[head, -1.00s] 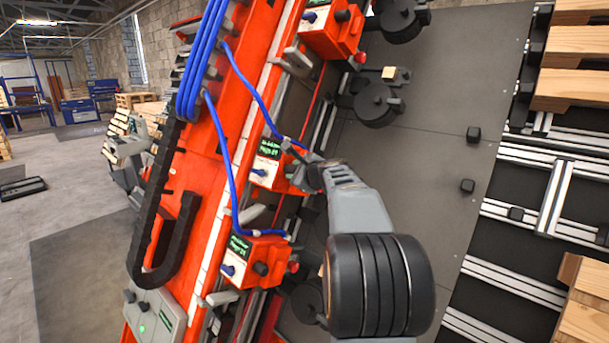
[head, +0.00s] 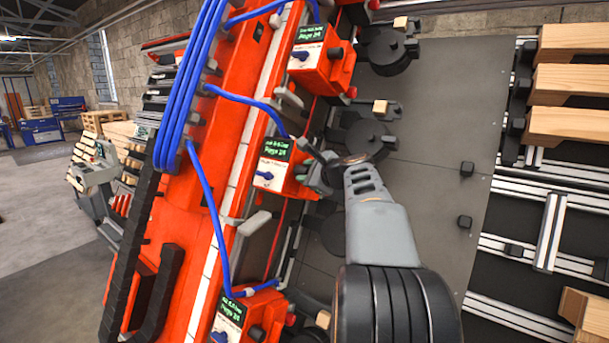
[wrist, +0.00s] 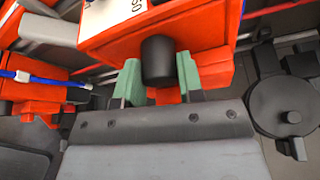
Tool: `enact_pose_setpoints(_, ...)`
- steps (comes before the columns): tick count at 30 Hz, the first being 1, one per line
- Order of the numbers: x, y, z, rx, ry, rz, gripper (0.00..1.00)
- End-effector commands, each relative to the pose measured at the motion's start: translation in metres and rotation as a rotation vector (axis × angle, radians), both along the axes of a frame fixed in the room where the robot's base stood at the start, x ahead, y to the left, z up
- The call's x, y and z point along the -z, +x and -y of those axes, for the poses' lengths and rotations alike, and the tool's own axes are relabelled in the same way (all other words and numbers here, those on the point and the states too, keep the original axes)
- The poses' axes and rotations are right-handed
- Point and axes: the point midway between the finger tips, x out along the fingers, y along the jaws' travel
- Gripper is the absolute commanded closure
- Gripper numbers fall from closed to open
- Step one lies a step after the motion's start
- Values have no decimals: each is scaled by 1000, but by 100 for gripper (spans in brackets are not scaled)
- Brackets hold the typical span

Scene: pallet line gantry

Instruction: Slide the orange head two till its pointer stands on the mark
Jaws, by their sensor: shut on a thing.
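Three orange heads sit along the red beam in the head view: an upper one (head: 318,70), a middle one (head: 283,178) and a lower one (head: 236,315). The middle one I take to be head two; the numbers are not readable. My gripper (head: 318,178) is at its right side. In the wrist view the head (wrist: 170,30) fills the top, and my gripper (wrist: 160,82) has its green pads either side of its black knob (wrist: 158,60) and the orange part below, shut on the head. A pale scale strip (head: 232,190) runs along the beam. Pointer and mark cannot be made out.
Blue hoses (head: 206,200) loop to the heads. A black cable chain (head: 125,260) runs along the beam's left. Round black units (head: 362,138) stand on the grey plate right of the beam. Wooden pallet parts (head: 575,85) lie on rails at far right.

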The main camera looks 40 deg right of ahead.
Motion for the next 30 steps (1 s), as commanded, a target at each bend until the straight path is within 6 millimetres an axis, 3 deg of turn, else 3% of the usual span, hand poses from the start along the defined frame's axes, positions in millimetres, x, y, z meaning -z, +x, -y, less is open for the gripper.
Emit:
enact_pose_setpoints(7,-3,-1,1,1,1,6,100)
enact_pose_setpoints(8,-3,-1,1,1,1,6,63)
enact_pose_setpoints(11,-2,-2,3,3,1,4,54)
enact_pose_setpoints(22,-3,-12,5,6,0,3,54)
enact_pose_setpoints(30,-15,-62,6,7,-2,4,54)
